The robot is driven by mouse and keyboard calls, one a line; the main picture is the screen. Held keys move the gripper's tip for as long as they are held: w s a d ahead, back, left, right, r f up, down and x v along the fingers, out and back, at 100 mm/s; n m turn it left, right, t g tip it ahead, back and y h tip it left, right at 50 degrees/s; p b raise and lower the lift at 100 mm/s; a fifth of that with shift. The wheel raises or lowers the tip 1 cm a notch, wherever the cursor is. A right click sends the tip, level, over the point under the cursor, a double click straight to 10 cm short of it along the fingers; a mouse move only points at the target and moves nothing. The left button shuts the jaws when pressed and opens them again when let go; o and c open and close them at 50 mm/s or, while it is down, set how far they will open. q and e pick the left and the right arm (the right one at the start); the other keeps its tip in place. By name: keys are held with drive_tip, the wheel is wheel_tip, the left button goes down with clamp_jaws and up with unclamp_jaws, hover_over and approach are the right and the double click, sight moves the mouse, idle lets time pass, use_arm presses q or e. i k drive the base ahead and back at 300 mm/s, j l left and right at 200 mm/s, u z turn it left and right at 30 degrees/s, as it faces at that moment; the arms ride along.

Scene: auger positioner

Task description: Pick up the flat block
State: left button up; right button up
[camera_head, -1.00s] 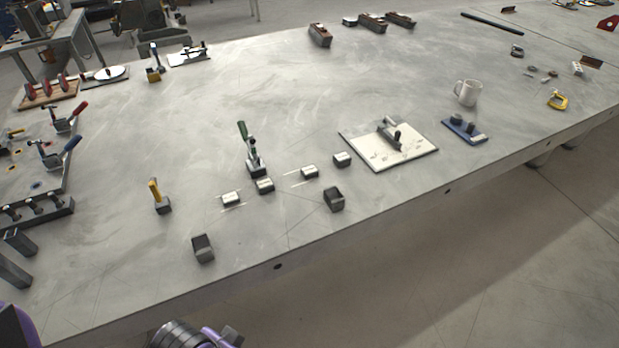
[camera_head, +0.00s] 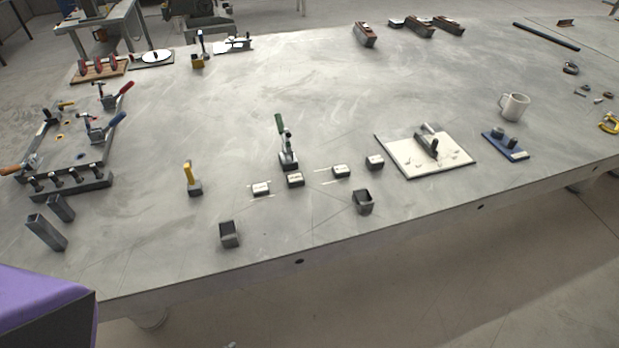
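Several small low blocks with pale tops stand in a slanting row near the middle of the grey table: one block (camera_head: 261,188), another block (camera_head: 295,180), a third block (camera_head: 341,171), and one more block (camera_head: 375,163) at the right end. I cannot tell which of them is the flat block. They are apart from one another, and nothing holds them. A purple and dark part of my arm fills the lower left corner, short of the blocks. Neither gripper can be made out.
A green-handled clamp (camera_head: 285,150) stands behind the row. A yellow-handled tool (camera_head: 190,178) is to its left. Dark hollow blocks (camera_head: 229,234) (camera_head: 363,202) lie in front.

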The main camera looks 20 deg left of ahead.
sight(342, 172)
drive_tip(key=l+u, duration=0.3)
drive_tip(key=l, duration=0.35)
drive_tip(key=l+u, duration=0.25)
drive_tip(key=l, duration=0.45)
drive_tip(key=i, duration=0.1)
